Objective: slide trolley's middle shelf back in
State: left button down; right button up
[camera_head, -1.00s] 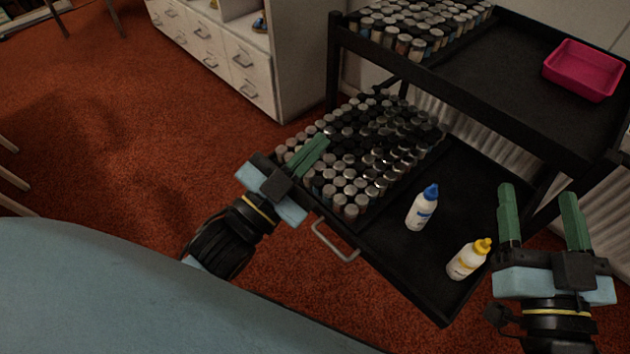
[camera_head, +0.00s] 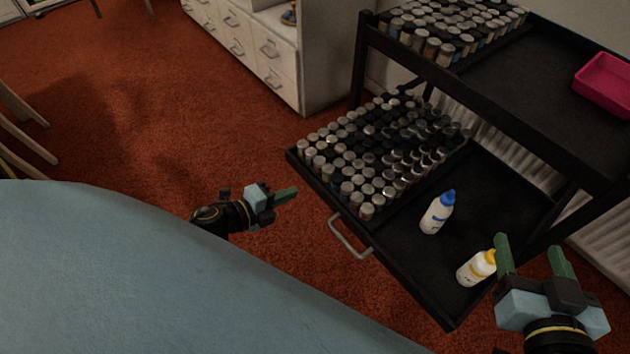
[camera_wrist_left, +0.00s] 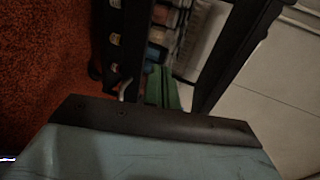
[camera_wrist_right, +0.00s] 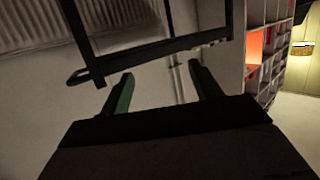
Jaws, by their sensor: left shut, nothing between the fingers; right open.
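The black trolley's middle shelf (camera_head: 405,268) is pulled out toward me, with a metal handle (camera_head: 349,238) on its front edge. It carries several rows of capped bottles, a white bottle with a blue cap (camera_head: 437,213) and a white bottle with a yellow cap (camera_head: 477,268). My left gripper (camera_head: 288,194) is shut and empty, left of the handle and apart from it in the head view. Its green fingers (camera_wrist_left: 165,88) also show in the left wrist view. My right gripper (camera_head: 530,258) is open and empty, near the shelf's right end by the yellow-capped bottle.
The trolley's top shelf (camera_head: 540,85) holds more capped bottles and a pink tray (camera_head: 606,82). A white drawer cabinet (camera_head: 285,62) stands behind on the left. A radiator (camera_head: 605,235) is behind the trolley. Red carpet (camera_head: 130,110) is open at the left.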

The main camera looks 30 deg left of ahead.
aim_at(325, 176)
pick_arm(q)
jog(key=x, duration=0.2)
jog(key=b+x, duration=0.1)
jog(key=x, duration=0.1)
jog(key=r+x, duration=0.1)
jog(key=x, duration=0.2)
jog(key=shift+w+f+b, duration=0.1)
jog(key=shift+w+b, duration=0.15)
jog(key=shift+b, duration=0.1)
jog(key=shift+w+d, duration=0.35)
jog(key=shift+w, duration=0.25)
pick_arm(e)
notch_tip(325, 176, up, 8)
jog(key=a+t+y, duration=0.1)
jog(key=t+y, duration=0.1)
jog(key=t, duration=0.3)
jog(key=shift+w+a+r+t, duration=0.15)
jog(key=shift+a+r+t, duration=0.1)
jog(key=shift+a+t, duration=0.1)
